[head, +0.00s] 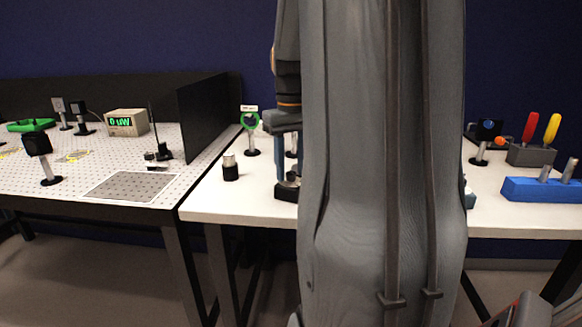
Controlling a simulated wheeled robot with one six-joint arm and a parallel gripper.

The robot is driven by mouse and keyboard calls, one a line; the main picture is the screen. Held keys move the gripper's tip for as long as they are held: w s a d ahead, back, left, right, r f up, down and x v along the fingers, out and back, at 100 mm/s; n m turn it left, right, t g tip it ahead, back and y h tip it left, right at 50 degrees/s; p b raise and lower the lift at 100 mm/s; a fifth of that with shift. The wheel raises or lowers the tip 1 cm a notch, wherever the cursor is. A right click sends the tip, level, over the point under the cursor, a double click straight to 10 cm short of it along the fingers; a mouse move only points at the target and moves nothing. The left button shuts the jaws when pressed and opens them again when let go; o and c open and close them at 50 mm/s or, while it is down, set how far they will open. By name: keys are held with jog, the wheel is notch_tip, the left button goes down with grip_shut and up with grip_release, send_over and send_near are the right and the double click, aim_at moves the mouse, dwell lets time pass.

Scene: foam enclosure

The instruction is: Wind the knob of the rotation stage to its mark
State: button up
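My gripper (282,158) points down over the white table, just left of my large arm link, which hides much of it. I cannot tell whether its fingers are open or shut. Below it stands a dark device with a black base (286,192), partly hidden by my arm. It may be the rotation stage. The gripper's lower end appears close to its top, but contact cannot be told. No knob or mark can be made out.
At right are a blue block (540,190) and a grey holder (530,154) with coloured handles. A black panel (203,115) edges the perforated optical table (80,170).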

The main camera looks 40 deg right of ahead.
grip_shut()
jog(key=shift+m+p, duration=0.4)
jog(key=shift+p, duration=0.2)
jog(key=shift+m, duration=0.3)
grip_release()
jog(key=shift+r, duration=0.1)
